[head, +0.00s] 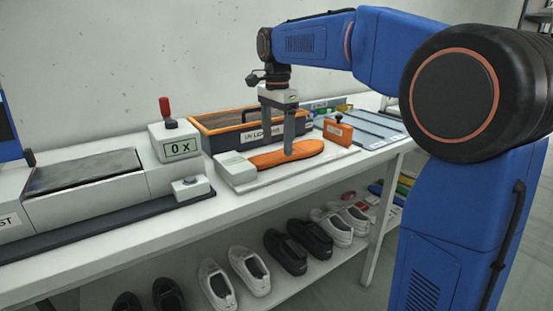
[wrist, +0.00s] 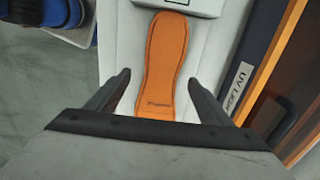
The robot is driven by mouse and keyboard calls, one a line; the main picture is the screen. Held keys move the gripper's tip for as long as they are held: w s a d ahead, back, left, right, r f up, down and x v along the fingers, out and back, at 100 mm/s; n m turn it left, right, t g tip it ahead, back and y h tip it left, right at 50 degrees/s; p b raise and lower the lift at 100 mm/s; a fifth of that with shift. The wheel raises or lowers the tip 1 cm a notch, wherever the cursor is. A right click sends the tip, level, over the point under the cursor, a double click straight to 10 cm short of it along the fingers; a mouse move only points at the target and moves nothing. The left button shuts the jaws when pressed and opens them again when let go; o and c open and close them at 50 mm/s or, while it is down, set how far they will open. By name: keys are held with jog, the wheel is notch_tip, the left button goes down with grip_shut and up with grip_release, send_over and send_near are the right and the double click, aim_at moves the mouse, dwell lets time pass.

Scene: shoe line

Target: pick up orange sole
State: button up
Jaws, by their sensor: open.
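The orange sole (head: 301,151) lies flat on a white plate or fixture (head: 272,176) on the bench, with one end at a small grey-white block (head: 235,169). The sole also shows in the wrist view (wrist: 162,72), with small dark print near its lower end. My gripper (head: 277,150) is open and pointing down over the sole, its fingers reaching close to it. In the wrist view my gripper's fingers (wrist: 160,80) stand apart on either side of the sole's lower end, with gaps on both sides. Whether the tips touch the plate cannot be told.
A dark bin with an orange rim (head: 212,121), marked UV, stands behind the sole. An orange block (head: 338,133) stands to the right. A counter box with a red knob (head: 175,141) stands left. Several shoes (head: 249,270) sit on the lower shelf.

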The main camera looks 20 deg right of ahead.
aim_at(277, 155)
jog(key=shift+w+f, duration=0.1)
jog(key=shift+f, duration=1.7)
jog(key=c, duration=1.4)
